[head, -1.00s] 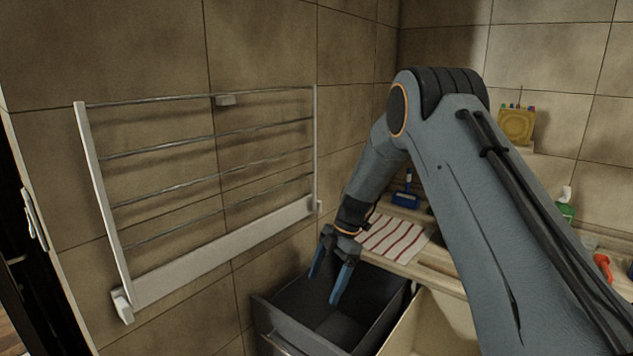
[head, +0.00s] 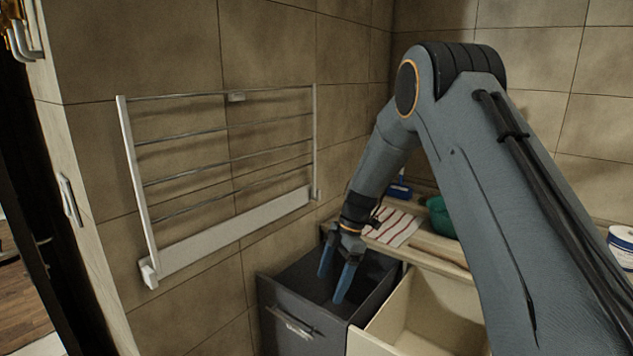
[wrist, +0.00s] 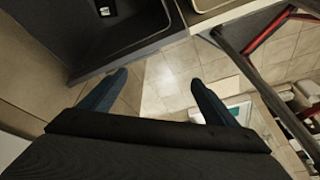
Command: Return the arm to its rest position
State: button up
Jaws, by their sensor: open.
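My arm crosses the right half of the head view, bent at the elbow with the forearm pointing down. My gripper (head: 340,276) hangs over the dark grey open drawer (head: 300,312), with its two blue fingers apart and nothing between them. In the wrist view my gripper (wrist: 158,92) is open too, its fingers pointing over the tiled floor. The dark drawer also shows at the top left of the wrist view (wrist: 132,43), with a small white-marked item (wrist: 104,11) inside.
A striped cloth (head: 392,226) and a green bowl (head: 439,216) lie on the counter behind. A towel rack (head: 226,240) is on the left wall. A white-blue tub (head: 621,243) stands at the right edge.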

jog(key=s+d+r+m+t+h, duration=0.1)
jog(key=s+d+r+m, duration=0.2)
jog(key=s+d+m, duration=0.35)
jog(key=s+d+r+m+t+h, duration=0.1)
jog(key=s+d+r+m+t, duration=0.2)
jog(key=s+m, duration=0.6)
jog(key=s+d+r+m+h, duration=0.25)
jog(key=s+d+m, duration=0.35)
jog(key=s, duration=0.4)
notch_tip(320, 180, down, 22)
jog(key=g+b, duration=0.2)
jog(key=b, duration=2.1)
jog(key=shift+w+a+f+y, duration=0.15)
jog(key=shift+w+a+y, duration=0.05)
jog(key=shift+w+y, duration=0.25)
